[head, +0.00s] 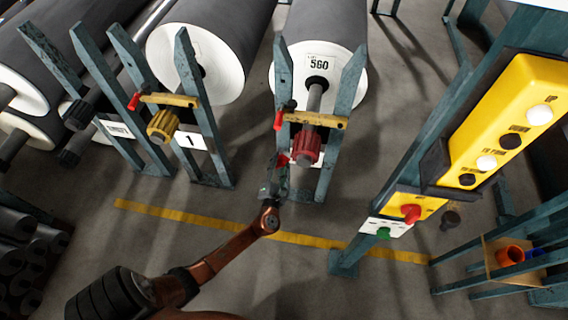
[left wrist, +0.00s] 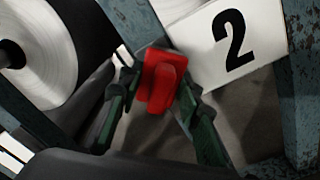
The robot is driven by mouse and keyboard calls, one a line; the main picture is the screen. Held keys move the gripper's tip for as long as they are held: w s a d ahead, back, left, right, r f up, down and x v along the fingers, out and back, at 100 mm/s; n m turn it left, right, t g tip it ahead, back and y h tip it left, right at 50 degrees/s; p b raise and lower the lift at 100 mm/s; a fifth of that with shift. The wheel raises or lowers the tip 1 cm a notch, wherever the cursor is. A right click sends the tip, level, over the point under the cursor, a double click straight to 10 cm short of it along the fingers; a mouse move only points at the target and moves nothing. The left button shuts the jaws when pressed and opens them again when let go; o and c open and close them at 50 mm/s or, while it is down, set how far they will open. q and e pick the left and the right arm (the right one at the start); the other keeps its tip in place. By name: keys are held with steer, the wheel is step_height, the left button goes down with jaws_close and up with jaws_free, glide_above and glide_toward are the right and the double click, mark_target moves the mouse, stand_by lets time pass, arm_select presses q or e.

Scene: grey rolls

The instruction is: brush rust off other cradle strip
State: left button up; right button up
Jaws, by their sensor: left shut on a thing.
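My left gripper (head: 276,172) is shut on a small red block-like thing (left wrist: 160,82); I cannot tell whether it is a brush, and no bristles show. In the head view it is low at the left post of the cradle stand (head: 352,85) with roll 560 (head: 318,35). In the left wrist view the white plate marked 2 (left wrist: 235,42) is just behind it. A yellow strip (head: 325,119) crosses this stand above my gripper. The stand marked 1 has another yellow strip (head: 168,99). Rust on the strips cannot be made out. My right gripper is not in view.
A red collar (head: 307,146) on the roll shaft is close above right of my gripper. A yellow button panel (head: 505,120) on a teal post stands at right. A yellow floor line (head: 200,219) crosses open floor. Dark rolls (head: 30,250) are stacked at left.

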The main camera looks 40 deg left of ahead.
arm_select(q)
steer(key=shift+s+a+r, duration=0.1)
steer(key=shift+s+a, duration=0.35)
steer(key=shift+a, duration=0.4)
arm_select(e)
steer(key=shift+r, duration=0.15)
arm_select(q)
steer(key=p+v, duration=0.2)
steer(key=v, duration=0.4)
steer(key=shift+d+f, duration=0.15)
steer(key=shift+f, duration=0.1)
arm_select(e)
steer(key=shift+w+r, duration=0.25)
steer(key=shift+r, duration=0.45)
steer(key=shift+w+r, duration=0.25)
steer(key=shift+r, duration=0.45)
arm_select(q)
steer(key=shift+s, duration=0.1)
steer(key=p+v, duration=0.1)
steer(key=v, duration=0.2)
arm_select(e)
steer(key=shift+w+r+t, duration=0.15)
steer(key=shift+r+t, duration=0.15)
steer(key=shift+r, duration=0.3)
